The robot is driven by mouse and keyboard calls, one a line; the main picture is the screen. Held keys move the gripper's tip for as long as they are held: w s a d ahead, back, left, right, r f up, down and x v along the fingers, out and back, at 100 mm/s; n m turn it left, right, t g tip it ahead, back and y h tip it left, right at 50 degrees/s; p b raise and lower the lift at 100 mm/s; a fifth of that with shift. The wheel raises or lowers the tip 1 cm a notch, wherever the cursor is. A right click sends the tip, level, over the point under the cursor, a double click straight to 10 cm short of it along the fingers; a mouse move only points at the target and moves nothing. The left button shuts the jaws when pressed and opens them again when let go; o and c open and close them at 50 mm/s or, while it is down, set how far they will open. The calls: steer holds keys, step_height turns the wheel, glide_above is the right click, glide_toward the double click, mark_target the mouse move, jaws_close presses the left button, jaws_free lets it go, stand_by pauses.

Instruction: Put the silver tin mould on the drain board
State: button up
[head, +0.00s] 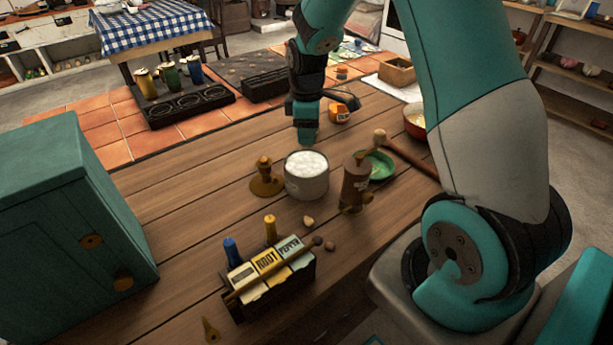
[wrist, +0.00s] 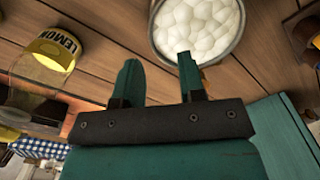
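I cannot pick out a silver tin mould for certain in either view. A round silver-grey tin (head: 306,184) full of white lumps stands on the wooden counter in the head view. It also shows at the top of the wrist view (wrist: 238,50). My gripper (head: 307,136) points down over the counter, just behind this tin. In the wrist view my gripper (wrist: 158,75) has its two fingers apart with nothing between them. No drain board is clear to me; a dark slotted block (head: 262,88) lies on the tiles at the back.
A jar with a yellow LEMON lid (wrist: 52,48) is left in the wrist view. Brown grinders (head: 355,185) and a green dish (head: 380,165) stand by the tin. A labelled box (head: 268,300) is in front, and a teal cabinet (head: 60,230) stands left. Bare planks lie between.

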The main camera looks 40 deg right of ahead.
glide_above(307, 170)
steer(key=f, duration=0.4)
steer(key=shift+s+a+f, duration=0.15)
steer(key=shift+s, duration=0.1)
steer(key=f, duration=0.3)
steer(key=f+p, duration=0.1)
steer(key=f, duration=0.1)
steer(key=shift+w+d+f, duration=0.1)
steer(key=shift+w+d, duration=0.15)
steer(key=shift+c, duration=0.5)
jaws_close()
